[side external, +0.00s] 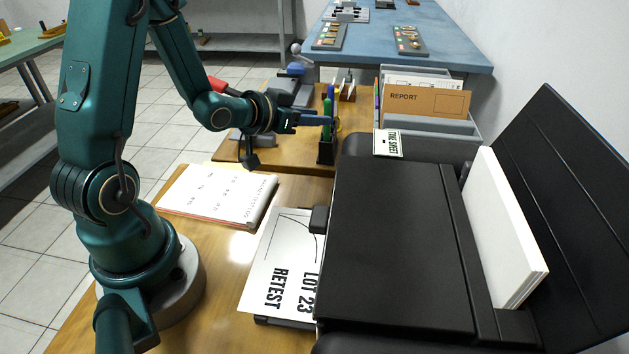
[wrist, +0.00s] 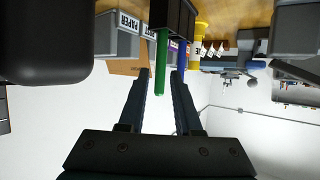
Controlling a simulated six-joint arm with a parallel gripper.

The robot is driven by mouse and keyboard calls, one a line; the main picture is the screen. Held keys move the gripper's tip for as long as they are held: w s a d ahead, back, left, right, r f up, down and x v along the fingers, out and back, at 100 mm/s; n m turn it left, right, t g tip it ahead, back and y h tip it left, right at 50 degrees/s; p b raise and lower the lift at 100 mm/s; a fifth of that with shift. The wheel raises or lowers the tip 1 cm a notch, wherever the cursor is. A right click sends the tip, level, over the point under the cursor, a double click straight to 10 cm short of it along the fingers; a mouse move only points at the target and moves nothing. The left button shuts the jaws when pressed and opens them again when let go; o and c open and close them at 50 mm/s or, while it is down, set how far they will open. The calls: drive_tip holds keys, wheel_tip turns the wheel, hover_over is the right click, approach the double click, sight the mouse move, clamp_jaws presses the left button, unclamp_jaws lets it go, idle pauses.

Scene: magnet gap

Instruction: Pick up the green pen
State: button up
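The green pen (wrist: 160,62) stands in a black pen cup (wrist: 172,16), with its upper part out; the wrist view is upside down, so the pen points down there. In the side view the green pen (side external: 327,107) rises from the pen cup (side external: 326,151). My gripper (wrist: 158,73) is open, and the pen's free end shows in the gap between its fingers. I see no finger touching it. In the side view my gripper (side external: 322,121) is level, at the pens above the cup. A blue pen (wrist: 182,58) stands beside the green one, partly behind the right finger.
A grey file holder with a brown REPORT folder (side external: 428,101) stands right of the cup. A large black printer-like machine (side external: 400,245) fills the right front. A notebook (side external: 218,190) and a LOT 23 RETEST sheet (side external: 282,262) lie on the desk in front.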

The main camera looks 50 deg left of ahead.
sight(327, 130)
drive_tip(key=shift+x, duration=3.9)
clamp_jaws()
